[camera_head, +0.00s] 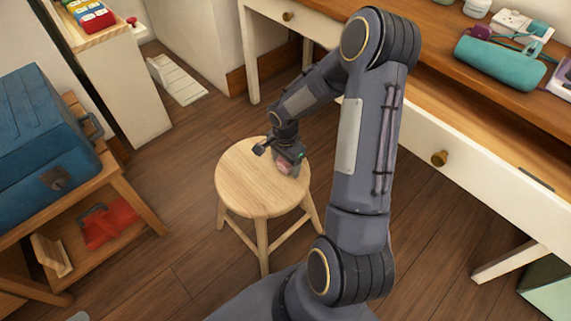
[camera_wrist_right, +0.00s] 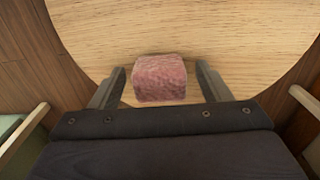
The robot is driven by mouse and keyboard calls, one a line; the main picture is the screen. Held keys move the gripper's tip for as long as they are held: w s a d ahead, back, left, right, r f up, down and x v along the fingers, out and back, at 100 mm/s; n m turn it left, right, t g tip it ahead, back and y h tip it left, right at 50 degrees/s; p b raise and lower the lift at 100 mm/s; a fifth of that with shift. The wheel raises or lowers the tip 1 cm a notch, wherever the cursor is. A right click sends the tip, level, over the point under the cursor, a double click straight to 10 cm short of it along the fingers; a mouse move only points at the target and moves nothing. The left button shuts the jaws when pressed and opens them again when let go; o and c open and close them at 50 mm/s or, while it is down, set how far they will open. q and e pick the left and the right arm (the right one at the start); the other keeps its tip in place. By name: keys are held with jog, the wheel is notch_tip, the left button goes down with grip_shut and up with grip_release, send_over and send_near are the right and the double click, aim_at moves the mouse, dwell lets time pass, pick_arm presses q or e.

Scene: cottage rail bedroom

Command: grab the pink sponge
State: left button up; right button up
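The pink sponge (camera_wrist_right: 160,78) is a small, rough-textured block on the round wooden stool (camera_head: 245,187). In the right wrist view my right gripper (camera_wrist_right: 160,84) is open, with one finger on each side of the sponge. A gap shows between the sponge and each finger, so the fingers do not touch it. My left gripper is in neither view.
A white desk with a drawer (camera_head: 460,165) stands at the right, with a teal case (camera_head: 500,62) on top. A blue case (camera_head: 45,135) sits on a wooden shelf stand at the left. Bare wood floor (camera_head: 180,240) surrounds the stool.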

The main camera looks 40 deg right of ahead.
jog(key=c, duration=1)
